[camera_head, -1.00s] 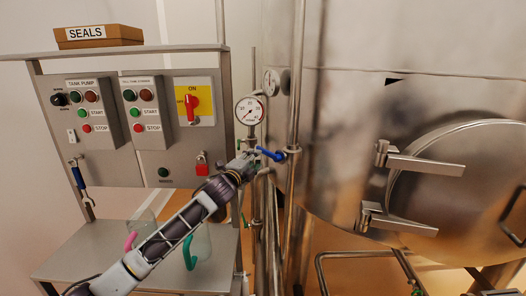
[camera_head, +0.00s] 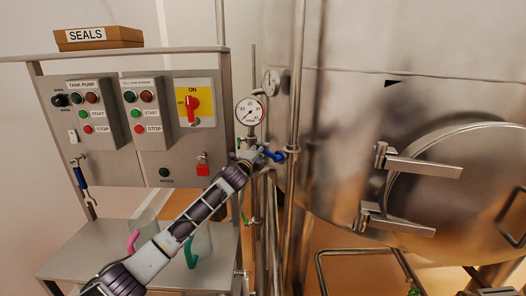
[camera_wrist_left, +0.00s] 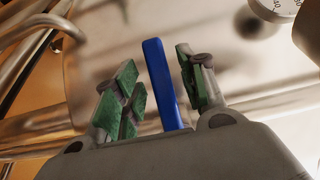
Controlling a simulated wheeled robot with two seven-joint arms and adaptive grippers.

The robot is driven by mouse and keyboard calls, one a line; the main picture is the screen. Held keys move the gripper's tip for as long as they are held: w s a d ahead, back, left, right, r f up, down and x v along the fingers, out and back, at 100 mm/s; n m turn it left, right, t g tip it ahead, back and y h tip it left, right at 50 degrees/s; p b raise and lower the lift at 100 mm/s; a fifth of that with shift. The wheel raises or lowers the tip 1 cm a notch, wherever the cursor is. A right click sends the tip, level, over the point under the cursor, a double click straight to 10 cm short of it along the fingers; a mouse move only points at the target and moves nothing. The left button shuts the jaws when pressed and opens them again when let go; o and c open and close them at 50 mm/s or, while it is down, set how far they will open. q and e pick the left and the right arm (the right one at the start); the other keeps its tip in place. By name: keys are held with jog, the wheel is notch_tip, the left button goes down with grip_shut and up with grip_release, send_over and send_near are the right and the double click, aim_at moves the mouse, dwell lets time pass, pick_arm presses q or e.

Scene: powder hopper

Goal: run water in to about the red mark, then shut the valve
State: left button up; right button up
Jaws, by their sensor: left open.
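The blue valve handle (camera_head: 276,157) is on the pipework left of the steel tank, below a round dial gauge (camera_head: 250,111). The gauge's red mark and needle are too small to read surely. My left gripper (camera_head: 261,154) is at the handle, and its fingers are small in the head view. In the left wrist view, the blue handle (camera_wrist_left: 163,84) stands between the open green-padded fingers (camera_wrist_left: 160,90). A gap shows on each side of it. The water itself is not visible. My right gripper is not in view.
The steel tank (camera_head: 345,130) with a round hatch (camera_head: 460,185) fills the right. A vertical pipe (camera_head: 296,80) stands close to the handle. A control panel (camera_head: 110,145) is at the left, above a steel table (camera_head: 85,250) with clear jugs. A SEALS box (camera_head: 98,38) sits on top.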

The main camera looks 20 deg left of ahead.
pick_arm(q)
jog(key=shift+w+d, duration=0.1)
jog(key=shift+w, duration=0.7)
grip_shut()
